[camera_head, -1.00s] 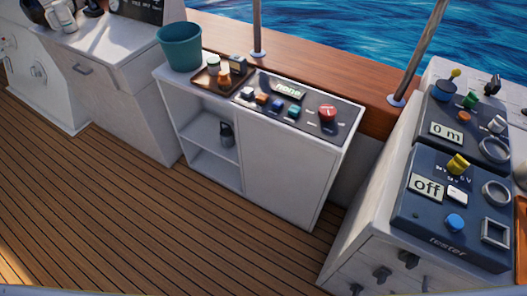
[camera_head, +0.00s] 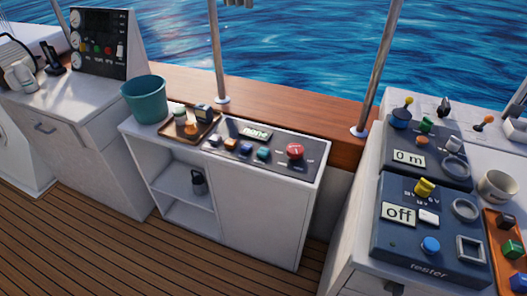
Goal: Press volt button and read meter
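The dark blue tester (camera_head: 436,267) lies on the white cabinet at the right. Its display (camera_head: 398,214) reads "off". A yellow knob (camera_head: 424,188) sits above the display, with small markings below it that I cannot read. A white button (camera_head: 428,217) is beside the display and a round blue button (camera_head: 430,245) is below it. None of these is labelled "volt" legibly. Two square and round grey frames are on the tester's right side. Neither of my grippers is in view.
Behind the tester is a second blue panel (camera_head: 440,142) whose display reads "0 m". A white mug (camera_head: 497,188) stands to its right. A middle cabinet (camera_head: 262,220) holds a control panel with a red button (camera_head: 295,151), a tray and a teal bucket (camera_head: 144,100). Wooden deck floor lies open at left.

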